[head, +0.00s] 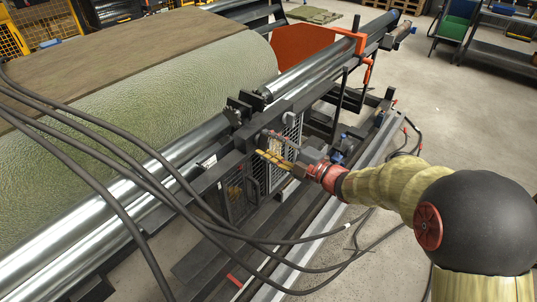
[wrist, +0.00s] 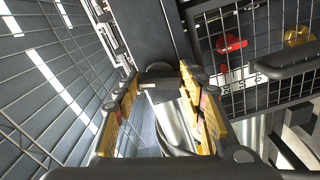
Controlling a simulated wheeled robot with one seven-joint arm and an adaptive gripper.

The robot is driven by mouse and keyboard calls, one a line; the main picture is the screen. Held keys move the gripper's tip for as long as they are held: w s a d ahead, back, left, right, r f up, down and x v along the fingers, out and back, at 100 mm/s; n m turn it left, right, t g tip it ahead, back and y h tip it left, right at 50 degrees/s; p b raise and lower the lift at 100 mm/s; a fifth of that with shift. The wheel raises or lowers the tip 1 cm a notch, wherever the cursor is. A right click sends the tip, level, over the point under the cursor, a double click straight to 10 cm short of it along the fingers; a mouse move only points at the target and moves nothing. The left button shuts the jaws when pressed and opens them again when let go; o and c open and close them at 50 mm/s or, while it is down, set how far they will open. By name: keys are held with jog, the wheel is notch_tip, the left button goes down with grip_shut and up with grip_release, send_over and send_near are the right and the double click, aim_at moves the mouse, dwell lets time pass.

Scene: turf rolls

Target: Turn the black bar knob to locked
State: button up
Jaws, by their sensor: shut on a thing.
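The black bar knob (wrist: 158,70) shows in the wrist view as a small dark piece between the fingertips, in front of a dark upright post. My gripper (wrist: 161,84) has yellow fingers, one on each side of the knob, and is shut on it. In the head view my gripper (head: 263,154) reaches from the right to the dark frame beside the large roller. The knob is too small and covered to make out there. I cannot tell its turned angle or any lock marking.
Wire mesh guards (head: 277,165) stand right by the fingers. A large green turf roll (head: 190,95) and shiny rollers (head: 90,235) lie to the left. Black hoses (head: 175,190) cross the front. In the wrist view a red part (wrist: 230,43) shows behind mesh. Open floor (head: 470,130) lies right.

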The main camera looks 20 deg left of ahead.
jog(key=shift+f+n+b, duration=0.15)
jog(key=shift+n+b, duration=1.45)
jog(key=o, duration=1.1)
jog(key=shift+o, duration=0.3)
jog(key=v, duration=1.2)
jog(key=shift+s, duration=0.1)
